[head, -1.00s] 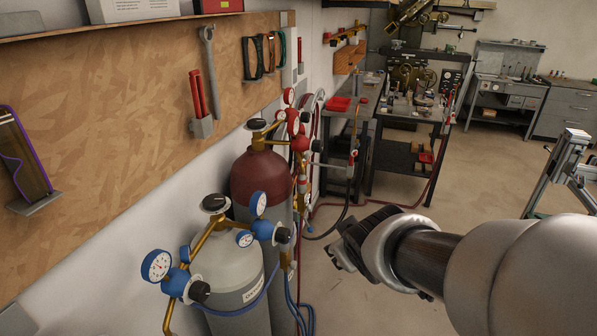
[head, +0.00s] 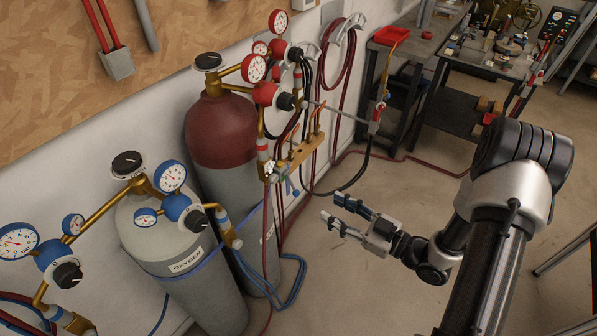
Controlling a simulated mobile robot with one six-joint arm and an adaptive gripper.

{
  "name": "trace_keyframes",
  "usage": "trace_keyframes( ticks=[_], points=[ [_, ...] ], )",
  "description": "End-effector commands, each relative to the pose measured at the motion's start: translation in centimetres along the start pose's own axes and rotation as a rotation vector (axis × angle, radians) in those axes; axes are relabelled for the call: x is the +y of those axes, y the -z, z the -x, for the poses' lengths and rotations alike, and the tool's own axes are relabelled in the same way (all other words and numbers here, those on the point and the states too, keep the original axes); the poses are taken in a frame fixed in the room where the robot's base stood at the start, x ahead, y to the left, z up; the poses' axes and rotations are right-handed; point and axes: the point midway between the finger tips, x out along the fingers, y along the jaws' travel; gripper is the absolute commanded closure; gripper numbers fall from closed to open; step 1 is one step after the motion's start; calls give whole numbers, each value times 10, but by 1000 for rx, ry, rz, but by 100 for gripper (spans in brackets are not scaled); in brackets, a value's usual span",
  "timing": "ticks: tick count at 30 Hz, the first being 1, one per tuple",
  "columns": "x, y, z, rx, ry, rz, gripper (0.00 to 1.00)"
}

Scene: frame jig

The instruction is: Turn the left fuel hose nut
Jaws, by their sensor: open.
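The left fuel regulator (head: 266,94) is red with white-faced gauges and a black knob, beside the maroon-topped cylinder (head: 221,130). A brass pipe drops from it to a red-and-white fitting (head: 262,150). Below that is a small pale metal part (head: 270,169), apparently the left fuel hose nut, too small to make out clearly. A second red regulator (head: 279,52) stands behind, to the upper right. My gripper (head: 332,207) is open and empty, its two fingers pointing left. In the picture it is right of and below the nut, and apart from it.
A tan bracket (head: 303,151) with a torch and hoses lies just right of the fitting. Blue-regulator oxygen cylinder (head: 165,235) stands front left. Red and blue hoses hang to the floor. A workbench (head: 455,62) stands behind. Floor (head: 340,270) around my gripper is clear.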

Motion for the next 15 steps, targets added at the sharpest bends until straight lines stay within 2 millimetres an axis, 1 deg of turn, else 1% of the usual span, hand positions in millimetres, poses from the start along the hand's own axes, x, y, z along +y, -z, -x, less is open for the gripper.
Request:
trace_keyframes(
  ticks=[5, 8, 15],
  points=[
    [-2, 0, -20, 5, 7, 0, 57],
    [-3, 0, -40, 5, 9, 0, 57],
    [-3, 0, -93, 5, 8, 2, 57]
  ],
)
